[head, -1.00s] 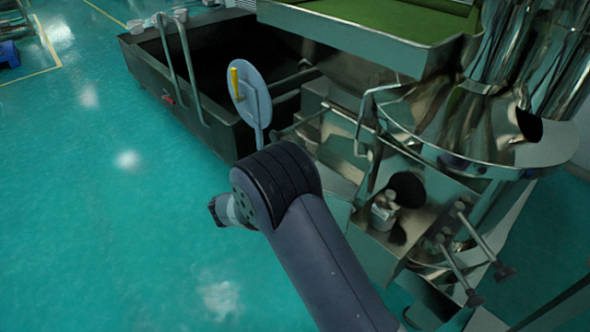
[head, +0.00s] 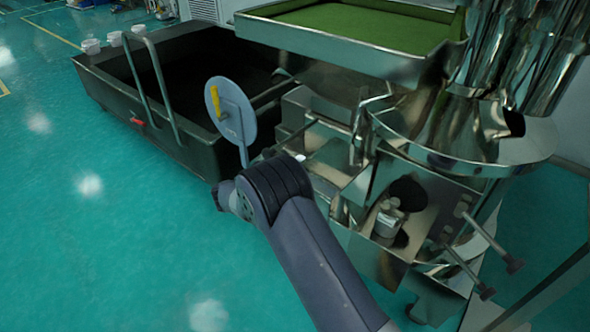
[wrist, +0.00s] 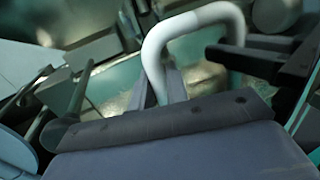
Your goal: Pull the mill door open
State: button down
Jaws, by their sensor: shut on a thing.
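The shiny metal mill (head: 455,140) stands at the right in the head view, with a green-topped tray above it. In the wrist view a pale bent bar handle (wrist: 192,22) arches at the top centre. My gripper (wrist: 205,68) is shut on this handle, with a dark finger to its right. In the head view my arm's dark joint hides the gripper and its grip. I cannot make out the outline of the door panel, or tell whether it stands ajar.
A black open cart (head: 150,85) with a tall handle stands at the left, beside the mill. A round grey disc (head: 231,110) with a yellow piece rises near my arm. Green floor (head: 90,240) is clear at the lower left.

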jog(key=c, duration=1.5)
grip_release()
jog(key=shift+o, duration=0.2)
jog(key=p+v, duration=0.1)
jog(key=v, duration=0.9)
jog(key=shift+s+a, duration=0.2)
jog(key=shift+a, duration=0.1)
jog(key=shift+d, duration=0.1)
